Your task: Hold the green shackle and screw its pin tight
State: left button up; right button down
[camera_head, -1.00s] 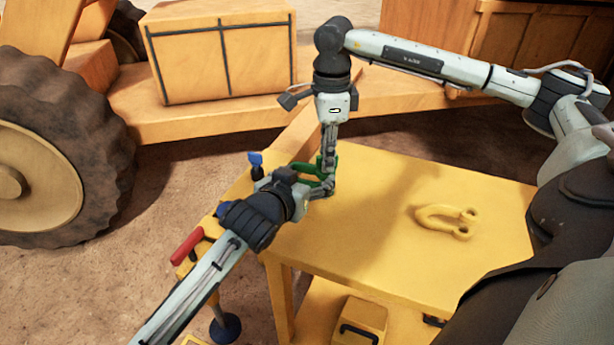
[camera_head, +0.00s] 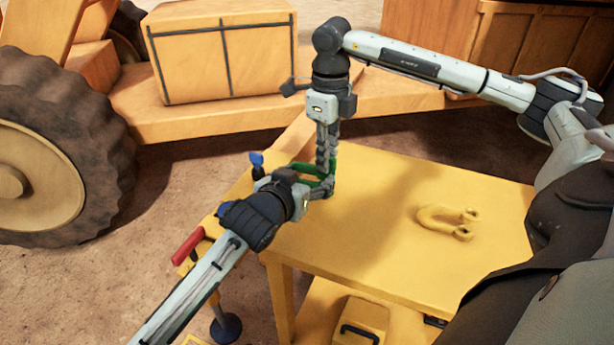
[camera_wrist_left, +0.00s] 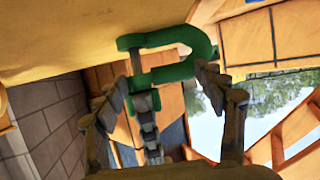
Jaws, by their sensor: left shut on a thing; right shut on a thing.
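The green shackle (camera_head: 304,168) is above the far left part of the yellow table, partly hidden by both grippers. In the left wrist view, the shackle (camera_wrist_left: 205,42) shows its curved bow to the right and an end to the left. My left gripper (camera_head: 322,188) comes from the lower left and is shut on the shackle. Its fingers also show in the left wrist view (camera_wrist_left: 163,82). My right gripper (camera_head: 326,168) points straight down from above and is shut at the shackle's pin end. Its fingers mostly hide the pin, so I cannot tell how far it is screwed in.
A yellow shackle (camera_head: 447,221) lies on the yellow table (camera_head: 370,265), which is otherwise mostly clear. A red-handled tool (camera_head: 187,246) and a blue-topped item (camera_head: 256,160) are at the left edge. A large tyre (camera_head: 60,150) stands further left.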

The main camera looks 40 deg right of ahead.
pick_arm(q)
jog(key=shift+w+a+f, duration=0.2)
jog(key=shift+w+a, duration=0.1)
jog(key=shift+w, duration=0.2)
pick_arm(e)
jog(key=shift+s+a+f, duration=0.35)
jog(key=shift+a, duration=0.1)
jog(key=m, duration=0.3)
jog(key=shift+w+a, duration=0.1)
pick_arm(q)
jog(key=shift+s+d, duration=0.1)
pick_arm(e)
jog(key=shift+m, duration=0.8)
jog(key=shift+w, duration=0.1)
pick_arm(q)
jog(key=shift+s, duration=0.1)
pick_arm(e)
jog(key=c, duration=1.5)
grip_release()
pick_arm(q)
jog(key=shift+s+f, duration=0.15)
jog(key=shift+f, duration=0.05)
pick_arm(e)
jog(key=shift+w+d+r, duration=0.15)
jog(key=shift+d+r, duration=0.05)
jog(key=shift+r, duration=0.05)
